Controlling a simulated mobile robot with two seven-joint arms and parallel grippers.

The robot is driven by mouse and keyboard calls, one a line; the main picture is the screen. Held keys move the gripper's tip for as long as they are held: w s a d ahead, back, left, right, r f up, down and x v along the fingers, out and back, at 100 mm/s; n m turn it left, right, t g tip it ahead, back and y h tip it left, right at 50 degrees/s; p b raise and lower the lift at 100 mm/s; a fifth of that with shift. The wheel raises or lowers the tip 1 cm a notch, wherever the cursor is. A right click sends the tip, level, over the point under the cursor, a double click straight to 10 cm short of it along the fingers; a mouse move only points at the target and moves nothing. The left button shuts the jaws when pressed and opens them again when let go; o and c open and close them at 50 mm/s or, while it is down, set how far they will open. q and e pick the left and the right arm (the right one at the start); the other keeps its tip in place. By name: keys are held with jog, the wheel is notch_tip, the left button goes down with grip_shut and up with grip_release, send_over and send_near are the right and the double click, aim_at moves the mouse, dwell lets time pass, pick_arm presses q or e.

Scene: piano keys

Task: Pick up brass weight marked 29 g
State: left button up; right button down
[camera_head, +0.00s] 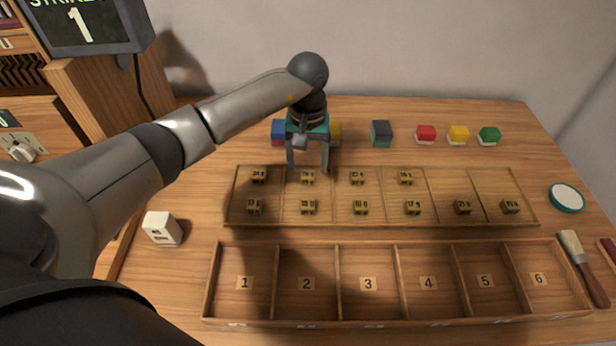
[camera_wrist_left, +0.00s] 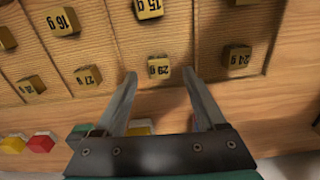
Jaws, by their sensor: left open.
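The brass weight marked 29 g (camera_wrist_left: 158,68) is a small brass block. In the head view it (camera_head: 307,178) sits in the back row of the shallow wooden tray (camera_head: 384,222), in the second compartment from the left. My left gripper (camera_head: 308,168) is open and empty, pointing down at the tray's back edge. In the left wrist view the weight shows between the fingertips of my left gripper (camera_wrist_left: 158,73), and no contact is visible. I cannot tell the exact height of the fingertips above the tray. My right gripper is not in view.
Close by are weights marked 24 g (camera_wrist_left: 237,58), 15 g (camera_wrist_left: 148,8) and 27 g (camera_wrist_left: 88,77). A numbered, divided box (camera_head: 397,245) stands in front of the tray. Coloured blocks, including a red one (camera_head: 426,132), line the back. A white block (camera_head: 162,228) stands at left.

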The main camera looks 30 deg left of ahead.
aim_at(308, 178)
pick_arm(q)
notch_tip(308, 178, down, 3)
jog(key=shift+r, duration=0.1)
grip_shut()
dwell(0.6)
